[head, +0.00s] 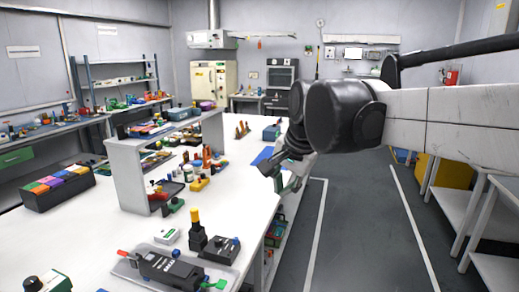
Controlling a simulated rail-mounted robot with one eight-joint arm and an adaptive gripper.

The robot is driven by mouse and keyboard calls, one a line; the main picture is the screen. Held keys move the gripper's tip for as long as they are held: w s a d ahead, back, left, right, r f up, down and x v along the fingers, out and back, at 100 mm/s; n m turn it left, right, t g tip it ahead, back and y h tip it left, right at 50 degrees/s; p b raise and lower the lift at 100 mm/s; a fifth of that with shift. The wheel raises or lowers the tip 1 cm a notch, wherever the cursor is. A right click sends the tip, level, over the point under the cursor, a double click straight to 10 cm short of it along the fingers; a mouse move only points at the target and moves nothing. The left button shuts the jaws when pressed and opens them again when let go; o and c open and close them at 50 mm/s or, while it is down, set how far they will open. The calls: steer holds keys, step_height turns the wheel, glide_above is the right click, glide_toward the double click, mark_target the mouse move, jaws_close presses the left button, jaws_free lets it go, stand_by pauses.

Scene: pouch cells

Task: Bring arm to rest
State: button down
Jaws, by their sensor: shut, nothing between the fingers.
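My arm reaches in from the right side of the head view, with a large dark joint close to the camera. My gripper (268,167) is the small dark end beyond that joint. It hangs near the right edge of the white bench (225,180). It is shut and I see nothing held in it. The dark joint partly covers the gripper's upper part. I cannot tell whether the gripper touches the bench.
A grey shelf (125,178) stands on the bench, with bottles and small parts around it. A black device on a tray (128,270) lies at the front. A box with coloured tops (57,187) is at left. The floor aisle (355,230) right of the bench is clear.

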steer(key=s+d+f+n, duration=0.2)
steer(key=s+d+f, duration=0.2)
steer(key=s+d, duration=0.1)
steer(key=s+d+f+n+t+h, duration=0.1)
steer(key=s+d+f, duration=0.3)
steer(key=s, duration=0.4)
steer(key=s+d+f+n+t+h, duration=0.1)
steer(key=s+d+f+n, duration=0.2)
steer(key=s+d+f, duration=0.2)
steer(key=shift+s+d+n, duration=0.3)
steer(key=shift+s+n, duration=0.1)
steer(key=shift+s, duration=0.85)
